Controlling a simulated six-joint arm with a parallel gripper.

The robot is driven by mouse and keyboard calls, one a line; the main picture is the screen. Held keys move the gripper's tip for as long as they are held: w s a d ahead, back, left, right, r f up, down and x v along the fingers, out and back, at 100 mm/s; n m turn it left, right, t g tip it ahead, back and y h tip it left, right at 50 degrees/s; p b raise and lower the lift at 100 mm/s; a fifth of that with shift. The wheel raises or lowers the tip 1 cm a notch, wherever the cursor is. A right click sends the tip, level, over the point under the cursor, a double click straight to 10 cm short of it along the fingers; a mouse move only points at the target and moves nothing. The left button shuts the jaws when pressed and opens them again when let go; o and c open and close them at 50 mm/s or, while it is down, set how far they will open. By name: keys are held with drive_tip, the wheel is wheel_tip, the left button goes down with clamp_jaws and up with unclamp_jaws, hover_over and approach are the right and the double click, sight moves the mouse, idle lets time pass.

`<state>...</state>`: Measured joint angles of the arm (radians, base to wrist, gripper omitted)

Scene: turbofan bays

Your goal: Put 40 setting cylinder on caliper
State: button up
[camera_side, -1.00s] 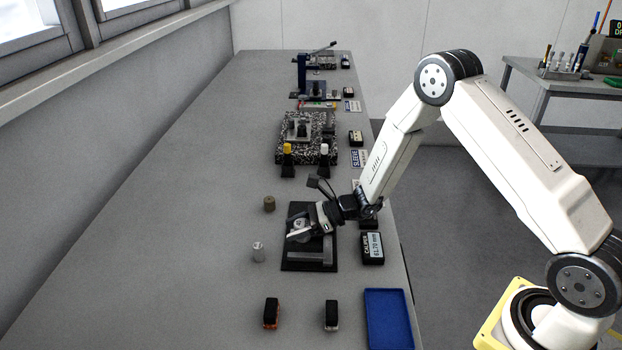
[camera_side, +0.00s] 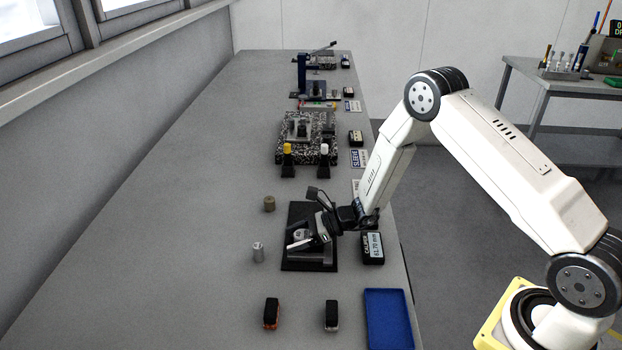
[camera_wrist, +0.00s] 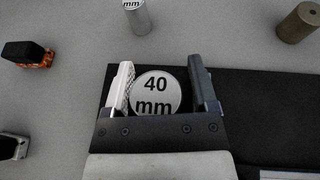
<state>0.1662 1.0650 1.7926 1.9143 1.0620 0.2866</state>
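The 40 setting cylinder shows in the wrist view as a pale round top marked "40 mm" (camera_wrist: 156,92). In the side view its top (camera_side: 299,233) shows beside my gripper. It is over the black plate of the caliper (camera_side: 290,264); the plate also shows in the wrist view (camera_wrist: 265,110). Whether its base touches the plate is hidden. My gripper (camera_wrist: 161,85) has one finger on each side of the cylinder. A narrow gap shows at the right finger; the left finger overlaps the cylinder's edge in view. My gripper also shows in the side view (camera_side: 308,240).
The caliper display (camera_side: 373,247) reads 61.70 mm. A silver cylinder (camera_side: 258,253) and a brown cylinder (camera_side: 269,204) stand left of the plate. Two small black-topped blocks (camera_side: 271,312) (camera_side: 331,314) and a blue tray (camera_side: 389,320) lie nearer. The bench's left side is clear.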

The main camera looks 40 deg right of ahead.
drive_tip(key=shift+s+a, duration=0.2)
drive_tip(key=shift+s, duration=0.05)
idle(0.3)
drive_tip(key=shift+r, duration=0.2)
drive_tip(key=v, duration=1.2)
drive_tip(key=shift+d+f, duration=0.15)
